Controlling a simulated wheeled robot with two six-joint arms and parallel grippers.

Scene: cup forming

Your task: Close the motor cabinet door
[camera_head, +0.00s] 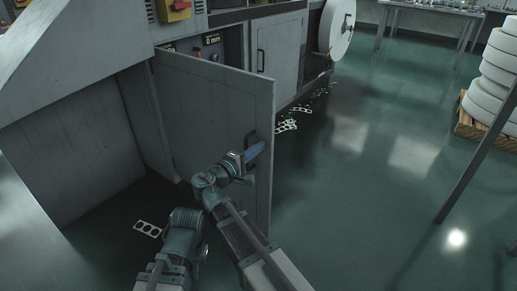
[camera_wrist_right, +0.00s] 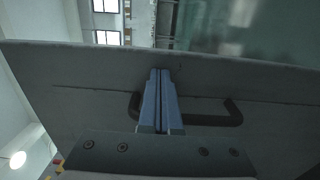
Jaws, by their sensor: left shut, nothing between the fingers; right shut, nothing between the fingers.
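The grey motor cabinet door (camera_head: 215,125) stands open, swung out from the cabinet front toward me. Its dark bar handle (camera_head: 249,173) is near the door's free edge. My right gripper (camera_head: 262,146) is at the handle, its blue fingers shut with nothing between them. In the right wrist view the shut fingers (camera_wrist_right: 161,72) cross in front of the handle (camera_wrist_right: 215,118), hiding its middle; I cannot tell whether they touch the handle or door. My left arm shows low in the head view, left of the right arm, but its gripper fingers do not show.
A closed cabinet door (camera_head: 283,62) and a large white reel (camera_head: 337,27) are further along the machine. White rolls stand on a pallet (camera_head: 482,126) at right. The green floor right of the door is largely clear.

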